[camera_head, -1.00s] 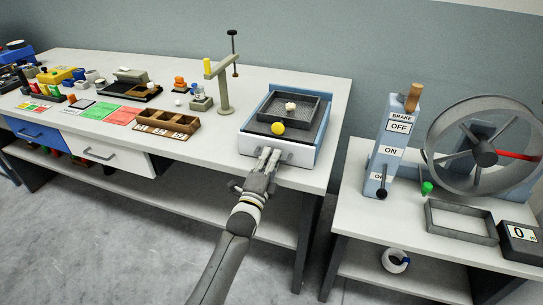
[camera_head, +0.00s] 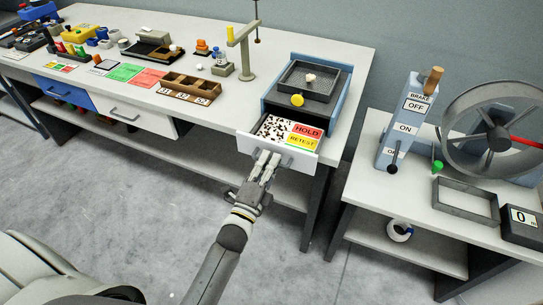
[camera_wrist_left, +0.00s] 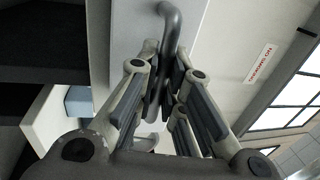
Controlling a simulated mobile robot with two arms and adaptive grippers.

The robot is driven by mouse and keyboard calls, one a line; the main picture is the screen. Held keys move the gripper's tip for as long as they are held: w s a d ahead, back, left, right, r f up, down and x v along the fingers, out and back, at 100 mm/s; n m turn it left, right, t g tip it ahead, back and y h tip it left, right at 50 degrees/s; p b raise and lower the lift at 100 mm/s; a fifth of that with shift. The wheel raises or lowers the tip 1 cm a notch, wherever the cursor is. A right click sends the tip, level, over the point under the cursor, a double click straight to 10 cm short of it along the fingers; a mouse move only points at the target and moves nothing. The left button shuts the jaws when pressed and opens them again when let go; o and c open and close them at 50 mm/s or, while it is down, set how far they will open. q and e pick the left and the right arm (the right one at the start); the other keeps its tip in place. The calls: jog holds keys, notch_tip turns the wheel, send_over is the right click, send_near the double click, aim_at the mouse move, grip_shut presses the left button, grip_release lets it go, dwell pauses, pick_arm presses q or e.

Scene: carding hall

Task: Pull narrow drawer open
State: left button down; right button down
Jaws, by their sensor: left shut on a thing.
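The narrow drawer (camera_head: 246,144) is pulled partway out of the blue-sided unit at the right end of the long bench. Inside it show dark speckled bits on white, a red HOLD card (camera_head: 307,131) and a yellow-green RETEST card (camera_head: 302,142). My left gripper (camera_head: 266,160) is at the drawer's white front, shut on its grey bar handle. In the left wrist view the dark curved handle (camera_wrist_left: 170,25) runs between the two fingers. My right gripper is not in view.
A wooden compartment box (camera_head: 190,88) stands to the left. A side table (camera_head: 390,176) with a brake lever and a wheel stands at the right. Open floor lies in front.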

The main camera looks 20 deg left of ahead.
pick_arm(q)
jog(key=c, duration=1.8)
grip_release()
jog(key=s, duration=0.4)
jog(key=s+f, duration=0.1)
jog(key=s, duration=0.3)
jog(key=s+f, duration=0.1)
jog(key=s, duration=0.2)
jog(key=shift+s+a+f, duration=0.2)
jog(key=shift+s, duration=0.2)
